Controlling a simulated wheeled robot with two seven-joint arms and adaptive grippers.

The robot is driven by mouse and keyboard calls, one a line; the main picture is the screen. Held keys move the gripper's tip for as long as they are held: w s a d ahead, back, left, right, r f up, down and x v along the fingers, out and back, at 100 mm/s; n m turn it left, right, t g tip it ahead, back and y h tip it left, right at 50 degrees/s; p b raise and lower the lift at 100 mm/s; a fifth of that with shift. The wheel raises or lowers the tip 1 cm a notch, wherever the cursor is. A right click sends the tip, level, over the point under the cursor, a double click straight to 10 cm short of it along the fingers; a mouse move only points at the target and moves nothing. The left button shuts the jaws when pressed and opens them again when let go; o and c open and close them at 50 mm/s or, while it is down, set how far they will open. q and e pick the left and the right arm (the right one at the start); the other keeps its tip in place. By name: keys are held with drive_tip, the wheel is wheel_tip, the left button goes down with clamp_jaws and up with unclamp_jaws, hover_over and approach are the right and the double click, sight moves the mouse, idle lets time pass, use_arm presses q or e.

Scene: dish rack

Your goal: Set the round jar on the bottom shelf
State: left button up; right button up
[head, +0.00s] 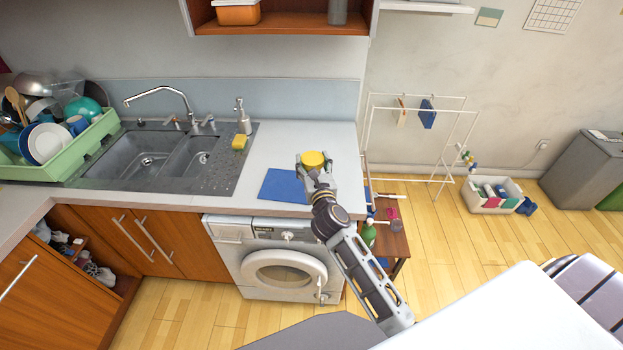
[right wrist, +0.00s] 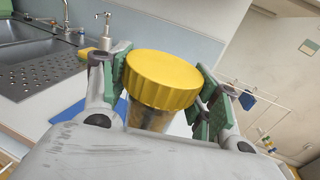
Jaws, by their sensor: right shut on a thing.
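The round jar has a ribbed yellow lid (head: 313,158) and a clear body with brownish contents. In the right wrist view the jar (right wrist: 160,82) stands between the green-padded fingers of my right gripper (right wrist: 165,95), which is shut on it. In the head view my right gripper (head: 316,172) is over the right end of the counter, beside the blue mat (head: 284,186). I cannot tell whether the jar touches the counter. A wall shelf (head: 285,24) with an orange container shows at the top; its bottom board is in view. My left gripper is out of view.
The sink (head: 150,155), a yellow sponge (head: 239,143) and a soap dispenser (head: 243,115) are to the left on the counter. A green dish rack (head: 75,152) full of dishes stands at far left. A washing machine (head: 270,262) is below. A drying rack (head: 415,135) stands right.

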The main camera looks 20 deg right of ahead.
drive_tip(key=shift+m+h, duration=0.7)
drive_tip(key=shift+h, duration=0.2)
drive_tip(key=w+r, duration=0.1)
drive_tip(key=w+d+r, duration=0.1)
drive_tip(key=w+r, duration=0.1)
drive_tip(key=shift+d+r, duration=0.3)
drive_tip(key=w+d+r+m+g+h, duration=0.2)
drive_tip(key=w+r+h, duration=0.1)
drive_tip(key=r, duration=0.5)
drive_tip(key=w+d+r+m+g+h, duration=0.2)
drive_tip(key=w+d+r+h, duration=0.15)
drive_tip(key=r, duration=0.55)
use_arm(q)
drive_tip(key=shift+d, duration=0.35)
use_arm(e)
drive_tip(key=s+r+m+g+h, duration=0.2)
drive_tip(key=r+g, duration=0.1)
drive_tip(key=r, duration=0.9)
drive_tip(key=s+r+m+g+h, duration=0.1)
drive_tip(key=r+m+g+h, duration=0.1)
drive_tip(key=r, duration=1)
drive_tip(key=shift+s+d+m+g, duration=0.15)
drive_tip(key=shift+s+m+g, duration=0.25)
drive_tip(key=shift+m, duration=0.2)
